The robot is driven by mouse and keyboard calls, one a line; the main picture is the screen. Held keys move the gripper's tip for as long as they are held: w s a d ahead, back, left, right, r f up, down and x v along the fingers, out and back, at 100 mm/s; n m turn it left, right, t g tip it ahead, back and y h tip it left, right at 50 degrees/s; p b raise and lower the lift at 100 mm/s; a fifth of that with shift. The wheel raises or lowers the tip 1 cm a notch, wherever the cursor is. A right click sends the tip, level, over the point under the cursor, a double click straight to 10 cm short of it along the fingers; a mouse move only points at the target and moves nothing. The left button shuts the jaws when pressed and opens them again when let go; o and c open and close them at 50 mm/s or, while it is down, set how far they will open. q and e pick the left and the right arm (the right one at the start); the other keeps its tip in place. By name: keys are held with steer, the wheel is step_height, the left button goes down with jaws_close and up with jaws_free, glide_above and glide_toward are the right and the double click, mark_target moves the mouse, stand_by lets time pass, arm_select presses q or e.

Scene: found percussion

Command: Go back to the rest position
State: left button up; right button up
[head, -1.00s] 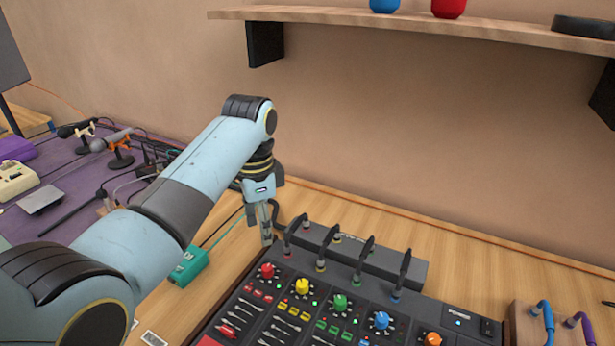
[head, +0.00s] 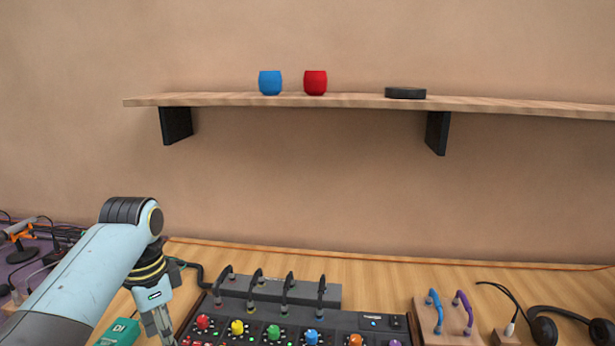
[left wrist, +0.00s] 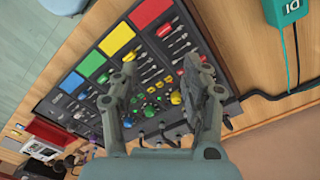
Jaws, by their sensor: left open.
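My left gripper (left wrist: 163,100) is open and empty in the left wrist view, with its two fingers apart above the mixer (left wrist: 140,62). In the head view my left gripper (head: 160,328) hangs at the lower left, beside the left edge of the mixer (head: 290,330), with its tips near the bottom of the picture. The mixer carries coloured knobs and several black cables plugged in along its back. My right gripper is not in either view.
A green DI box (head: 120,332) stands left of the gripper. A shelf (head: 350,101) above holds a blue cup (head: 270,82), a red cup (head: 315,82) and a black disc (head: 405,92). A cable block (head: 430,325) and headphones (head: 560,325) lie at right.

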arm_select(q)
steer(key=s+a+n+t, duration=0.25)
steer(key=s+n, duration=0.25)
steer(key=s, duration=1.1)
steer(key=s+r+n+t, duration=0.1)
steer(key=s+r+n, duration=0.4)
steer(key=s, duration=0.6)
steer(key=s+a+f+m+g+y+b, duration=0.2)
steer(key=f+b, duration=0.9)
steer(key=f, duration=2.8)
steer(key=s+a+f+n+h+b, duration=0.1)
steer(key=s+f+b, duration=0.6)
steer(key=s+f, duration=1.1)
step_height(320, 180, down, 3)
steer(key=shift+s+a+f+b, duration=0.15)
steer(key=shift+s+a+b, duration=0.15)
steer(key=shift+a+b, duration=0.05)
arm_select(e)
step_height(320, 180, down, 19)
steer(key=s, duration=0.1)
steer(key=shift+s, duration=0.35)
